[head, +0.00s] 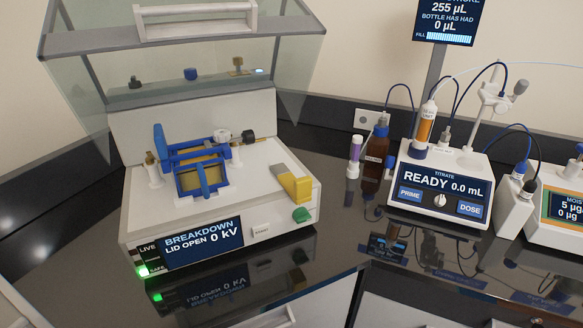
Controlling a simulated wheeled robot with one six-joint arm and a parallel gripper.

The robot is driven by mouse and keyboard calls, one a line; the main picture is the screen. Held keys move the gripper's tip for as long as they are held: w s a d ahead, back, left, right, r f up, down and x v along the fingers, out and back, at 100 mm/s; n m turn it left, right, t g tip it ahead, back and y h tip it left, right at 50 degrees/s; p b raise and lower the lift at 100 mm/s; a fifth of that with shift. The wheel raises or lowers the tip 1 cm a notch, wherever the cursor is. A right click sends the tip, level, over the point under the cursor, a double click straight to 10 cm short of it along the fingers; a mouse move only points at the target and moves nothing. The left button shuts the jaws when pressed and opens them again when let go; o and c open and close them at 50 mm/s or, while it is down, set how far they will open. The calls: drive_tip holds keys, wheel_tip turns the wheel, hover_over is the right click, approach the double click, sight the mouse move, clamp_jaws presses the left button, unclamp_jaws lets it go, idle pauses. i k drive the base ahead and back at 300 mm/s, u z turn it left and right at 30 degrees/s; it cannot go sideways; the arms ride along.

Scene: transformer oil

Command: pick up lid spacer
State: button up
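The breakdown tester (222,200) stands on the dark bench at the left. Its clear lid (190,60) is raised, and its screen (200,243) reads lid open, 0 kV. A yellow block with a grey part (293,187) lies on the right side of the tester's white deck; it may be the lid spacer, but no label confirms this. A blue-framed oil cell (196,168) sits on the deck to the left of the block, apart from it. My gripper is not in view.
A green button (302,214) is on the tester's front right. The glossy bench front between tester and titrator is clear.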

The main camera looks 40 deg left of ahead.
sight(300, 189)
drive_tip(key=u, duration=0.4)
drive_tip(key=i, duration=0.55)
drive_tip(key=u, duration=0.95)
drive_tip(key=i, duration=0.3)
drive_tip(key=u, duration=0.3)
